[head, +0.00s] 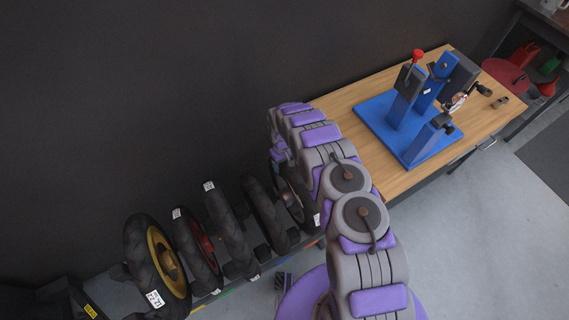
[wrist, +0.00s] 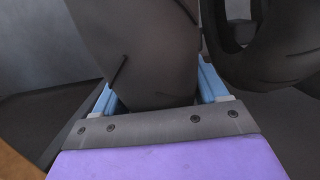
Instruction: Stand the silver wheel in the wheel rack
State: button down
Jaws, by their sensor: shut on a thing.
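The silver wheel (head: 291,200), a black tyre with a dull grey-brown hub, is upright at the right end of the row, partly hidden by my arm. My gripper (wrist: 158,88) is shut on a dark tyre, which fills the space between its blue fingers in the wrist view; this appears to be the silver wheel (wrist: 140,45). In the head view my arm hides the fingers. The wheel rack (head: 228,287) is a low dark stand with coloured marks along its front edge. Whether the held wheel rests in a slot is hidden.
Several other wheels stand in the rack to the left, including a yellow-rimmed one (head: 165,262) and a red-rimmed one (head: 201,243). Another tyre (wrist: 285,45) is close on the right in the wrist view. A wooden table (head: 345,103) with a blue stand (head: 405,115) is at right.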

jog(key=shift+f+b, duration=0.5)
jog(key=shift+f, duration=1.2)
grip_release()
jog(key=shift+f, duration=0.1)
notch_tip(320, 180, up, 17)
jog(key=w+a+p, duration=0.2)
jog(key=p, duration=0.1)
jog(key=s+d+r+m, duration=0.1)
jog(key=s+d+r, duration=0.35)
jog(key=r, duration=0.55)
jog(key=s+d+r+m, duration=0.2)
jog(key=s+d+r, duration=0.3)
jog(key=r, duration=0.4)
jog(key=s+d+r+m, duration=0.1)
jog(key=s+d+r, duration=0.2)
jog(key=d+r, duration=0.5)
jog(key=s+d+r+m, duration=0.1)
jog(key=s+r, duration=0.4)
jog(key=s, duration=0.3)
jog(key=s+d+r+m, duration=0.1)
jog(key=s+d+r, duration=0.1)
jog(key=s+r, duration=0.55)
jog(key=s+f+y, duration=0.1)
jog(key=s, duration=1.6)
jog(key=shift+f+m, duration=0.25)
jog(key=shift+m, duration=0.15)
